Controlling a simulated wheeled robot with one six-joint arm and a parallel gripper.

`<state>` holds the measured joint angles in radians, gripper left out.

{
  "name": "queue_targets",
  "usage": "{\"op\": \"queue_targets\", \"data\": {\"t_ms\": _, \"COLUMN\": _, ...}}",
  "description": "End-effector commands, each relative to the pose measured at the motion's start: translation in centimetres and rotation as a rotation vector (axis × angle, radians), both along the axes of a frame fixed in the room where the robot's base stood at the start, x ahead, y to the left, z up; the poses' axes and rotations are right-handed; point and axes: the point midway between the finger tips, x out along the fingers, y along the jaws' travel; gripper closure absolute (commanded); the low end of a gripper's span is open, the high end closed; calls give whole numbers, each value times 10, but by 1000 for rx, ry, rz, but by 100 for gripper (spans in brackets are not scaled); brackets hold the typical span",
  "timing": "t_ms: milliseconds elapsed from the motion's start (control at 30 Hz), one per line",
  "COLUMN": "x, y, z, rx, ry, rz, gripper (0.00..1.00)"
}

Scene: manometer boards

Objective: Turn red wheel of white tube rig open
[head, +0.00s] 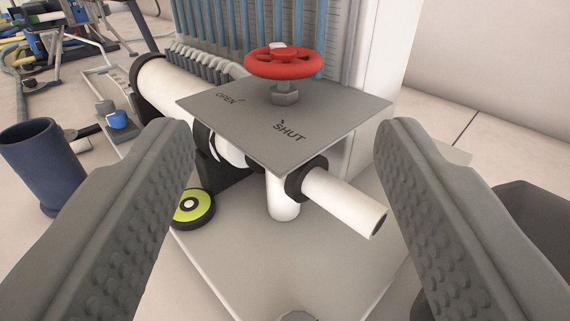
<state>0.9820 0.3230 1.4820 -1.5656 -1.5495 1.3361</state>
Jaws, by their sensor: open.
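The red wheel (284,62) sits on a short grey stem with a nut above a grey plate (330,104) marked OPEN on the left and SHUT toward the front. A small white mark shows on the wheel's far rim. The white tube rig has a thick white tube (172,82) behind the plate at left and a thin white pipe end (345,203) sticking out at front right. My gripper (285,140) is open and empty. Its two fingers frame the plate from left and right, nearer to me than the wheel and apart from it.
A board with blue tubes (243,35) stands behind the wheel. A dark blue cup (42,165) is at left, and a yellow-green disc (193,207) lies by the left finger. A dark container (535,228) is at right. Blue equipment and hoses lie at the far left.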

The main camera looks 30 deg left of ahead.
Motion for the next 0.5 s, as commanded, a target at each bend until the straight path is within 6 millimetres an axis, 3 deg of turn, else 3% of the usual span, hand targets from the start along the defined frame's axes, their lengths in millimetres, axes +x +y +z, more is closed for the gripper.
{"op": "queue_targets", "data": {"t_ms": 200, "x": -27, "y": -18, "z": 0, "rx": 0, "ry": 0, "rz": -2, "gripper": 43}}
{"op": "queue_targets", "data": {"t_ms": 500, "x": -38, "y": -24, "z": 0, "rx": 0, "ry": 0, "rz": 0, "gripper": 43}}
